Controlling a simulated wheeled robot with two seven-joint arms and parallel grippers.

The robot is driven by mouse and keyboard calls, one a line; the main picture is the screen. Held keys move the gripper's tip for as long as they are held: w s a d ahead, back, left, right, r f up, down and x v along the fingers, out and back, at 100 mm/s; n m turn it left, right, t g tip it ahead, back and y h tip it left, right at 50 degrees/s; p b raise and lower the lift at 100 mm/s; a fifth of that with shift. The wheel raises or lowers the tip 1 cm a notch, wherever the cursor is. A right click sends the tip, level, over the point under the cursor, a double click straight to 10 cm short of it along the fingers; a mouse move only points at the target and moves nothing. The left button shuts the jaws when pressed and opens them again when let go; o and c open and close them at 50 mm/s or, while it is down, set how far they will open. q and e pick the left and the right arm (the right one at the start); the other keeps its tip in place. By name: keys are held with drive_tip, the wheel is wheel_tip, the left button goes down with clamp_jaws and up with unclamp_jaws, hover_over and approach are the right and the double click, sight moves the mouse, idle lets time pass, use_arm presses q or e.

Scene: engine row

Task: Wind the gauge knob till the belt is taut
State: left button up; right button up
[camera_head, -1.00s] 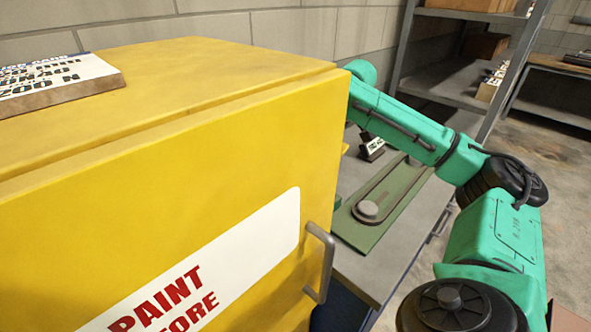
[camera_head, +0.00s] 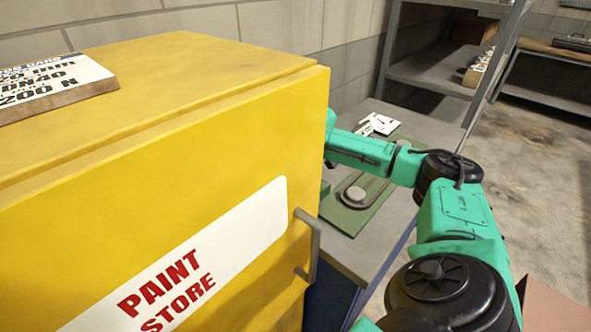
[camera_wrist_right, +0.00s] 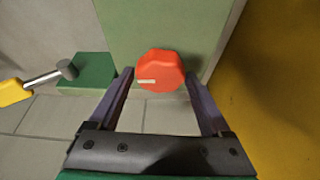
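In the right wrist view an orange-red knob (camera_wrist_right: 160,70) with a small white mark sits on a pale green panel. My right gripper (camera_wrist_right: 160,77) is open, its fingertips close on either side of the knob. I cannot tell whether they touch it. In the head view my right arm reaches behind the yellow cabinet, which hides the gripper and knob. The belt (camera_head: 376,181) loops on a green plate (camera_head: 342,219) round a grey pulley (camera_head: 355,194); my arm partly covers it. A white gauge card (camera_head: 382,123) with a red mark stands behind. My left gripper is not in view.
A yellow paint cabinet (camera_head: 190,130) fills the left, with a grey handle (camera_head: 310,245) and a job card reading 200 N (camera_head: 50,82) on top. Metal shelves (camera_head: 430,75) stand behind the bench (camera_head: 365,255). A yellow-handled hammer-like tool (camera_wrist_right: 35,82) lies left in the wrist view.

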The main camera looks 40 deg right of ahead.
drive_tip(key=c, duration=0.8)
drive_tip(key=n+p, duration=0.1)
drive_tip(key=p, duration=0.2)
drive_tip(key=shift+r+y, duration=0.3)
drive_tip(key=shift+r, duration=0.1)
drive_tip(key=shift+c, duration=0.2)
drive_tip(key=shift+f+n+p, duration=0.3)
drive_tip(key=shift+n+p, duration=0.15)
drive_tip(key=shift+n, duration=0.35)
drive_tip(key=shift+f+y, duration=0.1)
drive_tip(key=shift+y, duration=0.2)
drive_tip(key=o, duration=1.3)
drive_tip(key=shift+o, duration=0.2)
